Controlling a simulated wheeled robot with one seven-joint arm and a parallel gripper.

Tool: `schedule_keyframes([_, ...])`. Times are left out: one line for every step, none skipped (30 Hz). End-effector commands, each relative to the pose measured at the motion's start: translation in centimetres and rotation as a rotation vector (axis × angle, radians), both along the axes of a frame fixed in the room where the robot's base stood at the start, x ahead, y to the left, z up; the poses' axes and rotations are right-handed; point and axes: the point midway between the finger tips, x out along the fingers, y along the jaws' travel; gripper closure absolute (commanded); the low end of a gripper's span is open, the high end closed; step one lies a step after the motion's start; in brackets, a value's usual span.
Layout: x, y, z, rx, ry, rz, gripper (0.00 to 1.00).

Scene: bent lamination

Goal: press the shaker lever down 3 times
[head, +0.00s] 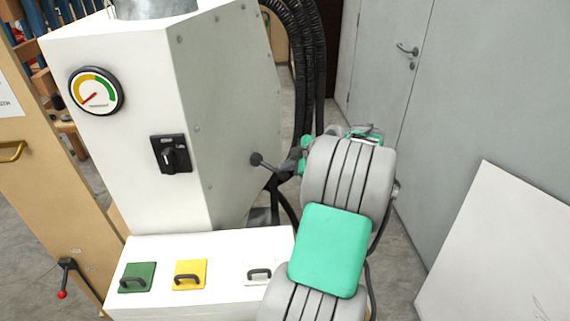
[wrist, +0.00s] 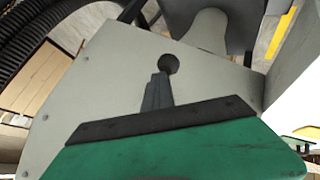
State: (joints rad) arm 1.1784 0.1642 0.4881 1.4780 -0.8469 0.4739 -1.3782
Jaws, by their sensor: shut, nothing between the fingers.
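The shaker lever is a dark rod with a black ball knob (head: 256,159), sticking out at the side panel of the white machine. Its ball also shows in the wrist view (wrist: 168,63), just beyond the grey fingertips of my gripper (wrist: 158,82). My gripper is shut and empty. In the head view it is partly hidden by my arm and sits just right of the knob. I cannot tell whether the fingers touch the lever. The lower part of the lever is hidden in the wrist view.
The white machine (head: 125,160) carries a gauge (head: 96,91) and a black rotary switch (head: 171,154). Below are green (head: 138,278) and yellow (head: 190,275) handled panels. Black ribbed hoses (head: 302,70) hang behind. A red-knobbed handle (head: 63,294) is at lower left. A white board (head: 500,255) leans at right.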

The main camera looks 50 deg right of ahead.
Motion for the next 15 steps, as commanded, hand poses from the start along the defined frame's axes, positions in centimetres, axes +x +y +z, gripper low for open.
schedule_keyframes([-0.1, 0.0, -0.2, 0.003, 0.002, -0.002, 1.00])
schedule_keyframes([-0.1, 0.0, -0.2, 0.003, 0.002, -0.002, 1.00])
schedule_keyframes([-0.1, 0.0, -0.2, 0.003, 0.002, -0.002, 1.00])
schedule_keyframes([-0.1, 0.0, -0.2, 0.003, 0.002, -0.002, 1.00])
schedule_keyframes([-0.1, 0.0, -0.1, 0.002, 0.002, -0.001, 1.00])
schedule_keyframes([-0.1, 0.0, -0.1, 0.002, 0.002, -0.001, 1.00])
schedule_keyframes([-0.1, 0.0, 0.0, 0.002, 0.002, -0.001, 1.00])
schedule_keyframes([-0.1, 0.0, 0.2, 0.002, 0.002, -0.001, 1.00])
schedule_keyframes([-0.1, 0.0, 0.4, 0.002, 0.002, -0.001, 1.00])
schedule_keyframes([0.0, 0.0, 0.6, 0.002, 0.002, -0.001, 1.00])
schedule_keyframes([0.0, 0.0, 0.8, 0.001, 0.002, 0.000, 1.00])
schedule_keyframes([0.0, 0.0, 1.0, 0.001, 0.002, 0.000, 1.00])
schedule_keyframes([0.0, 0.0, 1.2, 0.001, 0.002, 0.000, 1.00])
schedule_keyframes([0.0, 0.0, 1.4, 0.002, 0.001, 0.000, 1.00])
schedule_keyframes([0.0, 0.0, 1.7, 0.001, 0.001, 0.000, 1.00])
